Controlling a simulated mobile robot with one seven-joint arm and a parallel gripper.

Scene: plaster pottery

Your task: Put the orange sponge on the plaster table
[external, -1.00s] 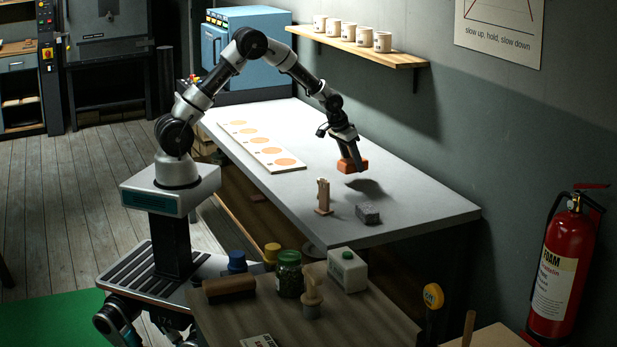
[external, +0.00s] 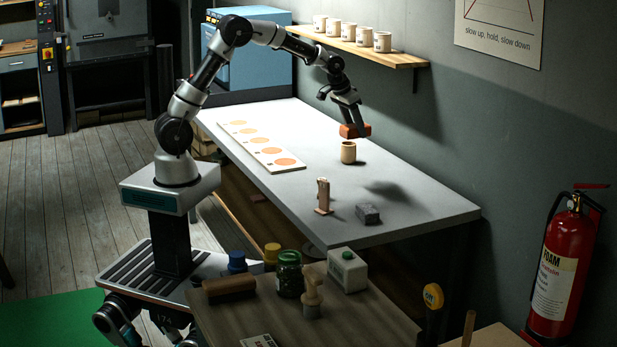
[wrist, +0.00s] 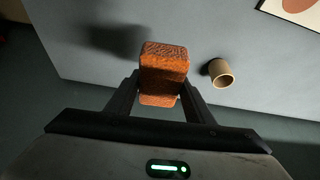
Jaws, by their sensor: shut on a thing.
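The orange sponge (external: 354,131) is a small block held between the fingers of my gripper (external: 350,122). In the wrist view the sponge (wrist: 164,68) sits between both fingertips of my gripper (wrist: 160,88), which is shut on it. The sponge is in the air above the grey plaster table (external: 245,130), and a dark shadow lies on the tabletop apart from it. A small tan cup (external: 348,152) stands on the table just below the sponge in the external view. In the wrist view the cup (wrist: 221,73) is to the right of the sponge.
A wooden tool (external: 323,195) stands and a grey block (external: 367,213) lies near the table's near end. A white board with orange discs (external: 262,146) lies along the left edge. A shelf with several mugs (external: 365,48) is on the wall behind. The tabletop's middle is mostly clear.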

